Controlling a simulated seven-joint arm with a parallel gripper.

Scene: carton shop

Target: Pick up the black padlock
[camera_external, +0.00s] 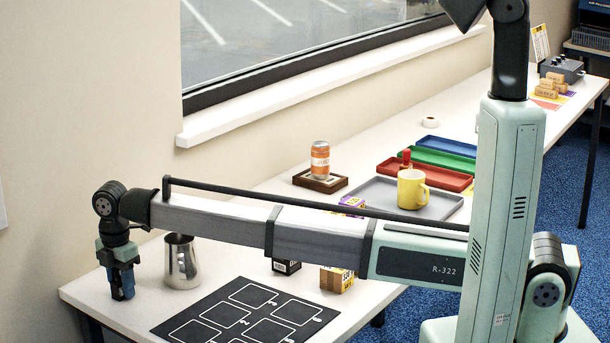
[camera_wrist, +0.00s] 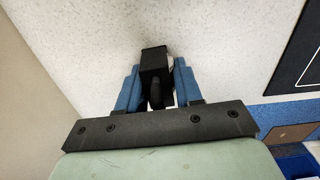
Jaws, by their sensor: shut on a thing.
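My gripper (camera_external: 122,283) points down over the left end of the white table, left of the steel pitcher. In the wrist view its blue fingers (camera_wrist: 158,88) are shut on a dark, blocky thing, the black padlock (camera_wrist: 154,62). A rounded dark part shows below the block between the fingers. In the external view the padlock is hard to make out between the fingers. I cannot tell whether it touches the table.
A steel pitcher (camera_external: 182,262) stands close to the right of my gripper. A black mat with white outlines (camera_external: 209,312) lies at the front. A small black box (camera_external: 287,266) and a yellow box (camera_external: 337,279) stand under my forearm. A yellow mug (camera_external: 411,190) stands on a grey tray (camera_external: 447,208).

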